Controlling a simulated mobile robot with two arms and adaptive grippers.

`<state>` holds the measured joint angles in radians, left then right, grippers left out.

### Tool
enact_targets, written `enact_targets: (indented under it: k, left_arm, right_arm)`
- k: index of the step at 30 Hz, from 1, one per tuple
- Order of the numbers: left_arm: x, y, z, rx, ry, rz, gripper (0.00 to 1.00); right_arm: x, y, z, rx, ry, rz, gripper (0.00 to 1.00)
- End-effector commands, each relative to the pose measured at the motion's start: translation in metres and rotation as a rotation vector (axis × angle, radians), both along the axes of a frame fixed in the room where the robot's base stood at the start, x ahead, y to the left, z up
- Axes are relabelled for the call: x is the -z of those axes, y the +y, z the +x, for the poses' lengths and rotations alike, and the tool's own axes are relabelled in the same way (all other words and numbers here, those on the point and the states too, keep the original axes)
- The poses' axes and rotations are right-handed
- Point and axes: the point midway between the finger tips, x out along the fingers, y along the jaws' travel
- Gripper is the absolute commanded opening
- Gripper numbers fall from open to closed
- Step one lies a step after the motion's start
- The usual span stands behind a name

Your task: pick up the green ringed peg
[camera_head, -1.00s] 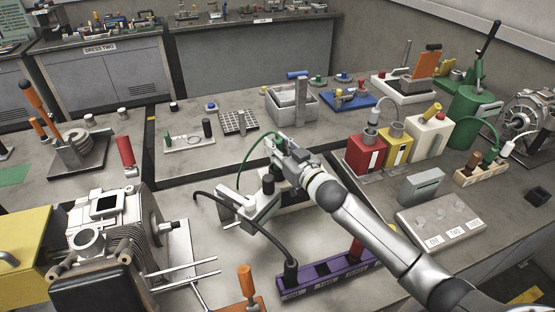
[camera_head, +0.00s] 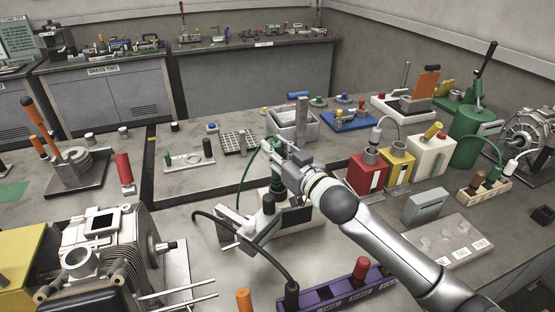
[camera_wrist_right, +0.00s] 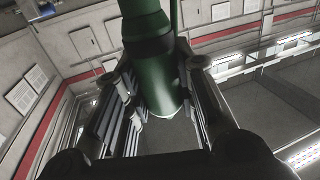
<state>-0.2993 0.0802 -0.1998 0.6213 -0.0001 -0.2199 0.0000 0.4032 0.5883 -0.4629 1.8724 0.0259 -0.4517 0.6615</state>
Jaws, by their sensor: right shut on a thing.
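My right gripper (camera_head: 279,165) is shut on the green ringed peg (camera_head: 277,182), above the white device with a dark panel (camera_head: 233,238). In the right wrist view the green peg (camera_wrist_right: 156,70) stands between the two fingers of my right gripper (camera_wrist_right: 160,105), with a dark ring around it. A green cable runs from its top and loops down toward the device. The fingers hide part of the peg in the head view. I cannot tell whether its lower end touches the device. My left gripper is not in view.
A black cable runs to a purple socket strip (camera_head: 325,297) in front. A metal bin (camera_head: 292,125) stands behind; red, yellow and white boxes (camera_head: 366,175) stand to the right.

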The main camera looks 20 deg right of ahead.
Motion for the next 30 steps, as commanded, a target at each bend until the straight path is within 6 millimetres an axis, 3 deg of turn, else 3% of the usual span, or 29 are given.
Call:
enact_targets:
  k: [3,18,30]
  left_arm:
    - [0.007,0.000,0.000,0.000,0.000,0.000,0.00]
    - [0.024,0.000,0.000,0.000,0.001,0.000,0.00]
    - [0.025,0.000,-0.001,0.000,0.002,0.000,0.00]
  right_arm:
    - [-0.023,0.009,-0.018,-0.002,-0.006,0.000,0.00]
    - [-0.053,0.041,-0.084,-0.001,-0.004,0.001,0.00]
    - [-0.060,0.046,-0.095,0.001,-0.002,-0.001,0.00]
